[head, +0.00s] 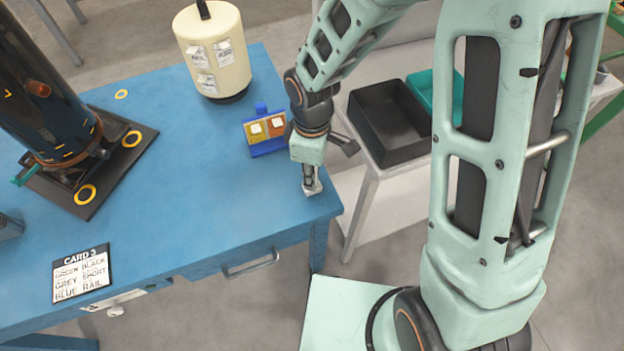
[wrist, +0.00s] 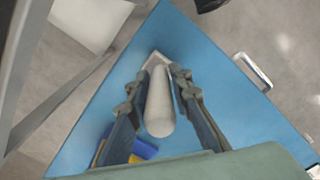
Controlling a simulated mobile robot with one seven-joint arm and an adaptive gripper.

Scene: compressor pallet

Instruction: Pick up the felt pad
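A pale grey, round-ended upright piece, which I take to be the felt pad (wrist: 160,108), stands between my gripper's fingers in the wrist view. A pale flat base shows at its far end, by the table corner. In the head view the pale base (head: 313,188) shows under my gripper (head: 309,180), near the blue table's right corner. My gripper (wrist: 166,75) points down, with one finger on each side of the piece. The fingertips are very close to its sides. Whether they press on it, I cannot tell. The base seems to be at the table top.
A blue holder with yellow and orange blocks (head: 265,131) stands just behind my gripper. A cream canister (head: 213,52) is farther back. A dark machine on a plate (head: 95,175) and a card (head: 81,273) are at left. The blue table (head: 215,205) is clear between them.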

